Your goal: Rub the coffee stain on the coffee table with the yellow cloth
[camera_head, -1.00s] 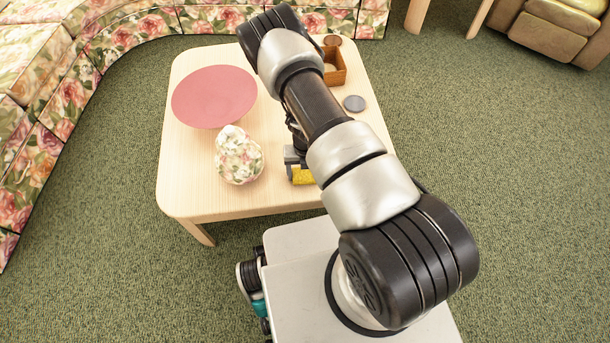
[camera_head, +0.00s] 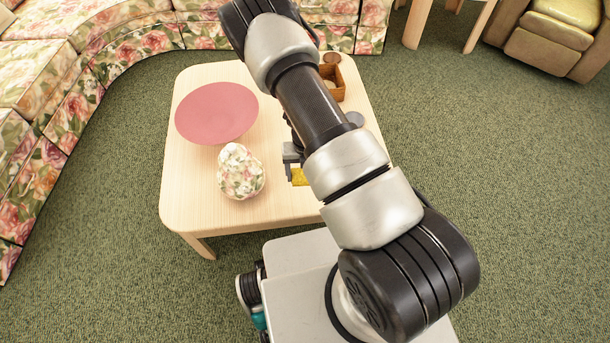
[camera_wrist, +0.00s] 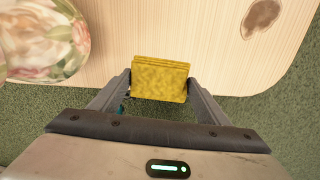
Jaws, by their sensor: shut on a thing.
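My gripper (camera_wrist: 160,82) is shut on the folded yellow cloth (camera_wrist: 160,70), which sits between the fingers in the wrist view. The coffee stain (camera_wrist: 262,18) is a brown patch on the light wooden coffee table (camera_wrist: 200,35), near a rounded corner. The cloth is to the left of the stain and apart from it, near the table edge. In the head view the gripper (camera_head: 291,160) and cloth (camera_head: 299,177) show over the front part of the table (camera_head: 190,190). My arm hides the stain there. I cannot tell whether the cloth touches the table.
A floral rounded vase (camera_head: 241,174) stands just left of the gripper. A red round plate (camera_head: 217,112) lies behind it. A wooden box (camera_head: 334,82), a brown disc (camera_head: 332,58) and a grey disc (camera_head: 355,119) are at the right. A floral sofa (camera_head: 60,85) curves around the back left.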

